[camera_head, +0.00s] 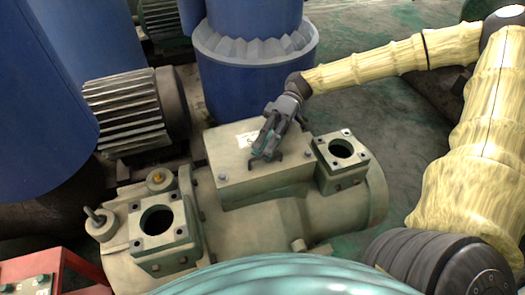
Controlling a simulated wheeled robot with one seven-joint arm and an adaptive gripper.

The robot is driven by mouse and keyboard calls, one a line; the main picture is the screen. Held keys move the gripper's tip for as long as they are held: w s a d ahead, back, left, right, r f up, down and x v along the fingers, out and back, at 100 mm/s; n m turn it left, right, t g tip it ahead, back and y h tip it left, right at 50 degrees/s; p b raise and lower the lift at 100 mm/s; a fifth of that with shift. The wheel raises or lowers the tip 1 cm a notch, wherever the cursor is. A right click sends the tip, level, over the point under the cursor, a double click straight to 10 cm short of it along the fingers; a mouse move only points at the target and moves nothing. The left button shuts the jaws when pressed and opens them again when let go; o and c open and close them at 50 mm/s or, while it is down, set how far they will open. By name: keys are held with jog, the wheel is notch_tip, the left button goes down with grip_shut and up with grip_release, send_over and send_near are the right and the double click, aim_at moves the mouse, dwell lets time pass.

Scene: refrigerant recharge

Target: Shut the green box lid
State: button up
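The grey-green box (240,185) sits on top of the pale green compressor body (260,225). Its flat lid (238,150) lies over the box top, with a small white label (223,141) on it. No clear gap shows between lid and box, but the far edge is partly hidden by my gripper. My dark grey gripper (265,154) reaches down from the upper right, its fingertips at the lid's front right part by a dark fitting. Whether the fingers touch or hold the fitting, I cannot tell.
Square flanged ports stand left (157,220) and right (341,148) of the box. A finned motor (122,106) and blue tanks (255,65) stand behind. A red frame (42,268) is at the lower left. A teal rounded surface (285,275) fills the front edge.

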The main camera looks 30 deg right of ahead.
jog(key=v, duration=0.9)
jog(key=shift+w+d, duration=0.2)
jog(key=shift+d, duration=0.15)
